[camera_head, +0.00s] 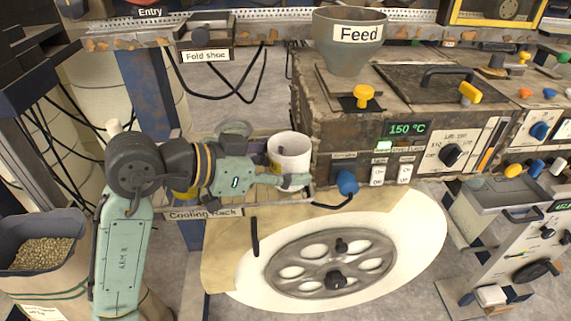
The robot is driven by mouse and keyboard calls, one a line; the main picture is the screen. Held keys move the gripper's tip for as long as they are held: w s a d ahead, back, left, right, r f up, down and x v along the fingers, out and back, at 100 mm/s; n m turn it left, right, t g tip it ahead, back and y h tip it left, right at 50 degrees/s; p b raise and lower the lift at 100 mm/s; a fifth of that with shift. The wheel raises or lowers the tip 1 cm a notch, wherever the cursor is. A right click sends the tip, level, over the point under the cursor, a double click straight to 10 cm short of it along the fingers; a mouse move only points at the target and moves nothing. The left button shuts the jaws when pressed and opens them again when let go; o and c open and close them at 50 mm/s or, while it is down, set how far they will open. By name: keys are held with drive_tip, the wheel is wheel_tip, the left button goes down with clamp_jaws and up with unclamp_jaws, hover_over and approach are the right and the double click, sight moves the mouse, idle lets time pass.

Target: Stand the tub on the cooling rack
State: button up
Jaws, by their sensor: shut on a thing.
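The tub (289,148) is a white, open-topped cylinder, roughly upright, just left of the heated machine. My gripper (286,170) reaches in from the left and is shut on the tub, with one finger across its lower front. The far finger is mostly hidden. The cooling rack (293,197) is a narrow shelf labelled "Cooling Rack" on its front edge, mostly covered by my arm and gripper. The tub is over the rack's right part.
The machine (335,145) stands close to the tub's right, with a blue knob (347,182) jutting out and the Feed hopper (349,45) above. A large spoked wheel (331,263) is below. A sack of pellets (40,254) stands at left. Cables hang behind.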

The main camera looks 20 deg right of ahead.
drive_tip(key=o, duration=1.2)
drive_tip(key=shift+a+r+p, duration=0.1)
drive_tip(key=shift+r+p, duration=0.15)
drive_tip(key=shift+p, duration=0.1)
drive_tip(key=b+v, duration=0.2)
drive_tip(key=v, duration=0.8)
drive_tip(key=shift+a+r+b, duration=0.1)
drive_tip(key=shift+a+b, duration=0.2)
drive_tip(key=shift+s+a+r, duration=0.1)
drive_tip(key=shift+a+r, duration=0.15)
drive_tip(key=shift+a, duration=0.3)
drive_tip(key=shift+r, duration=0.1)
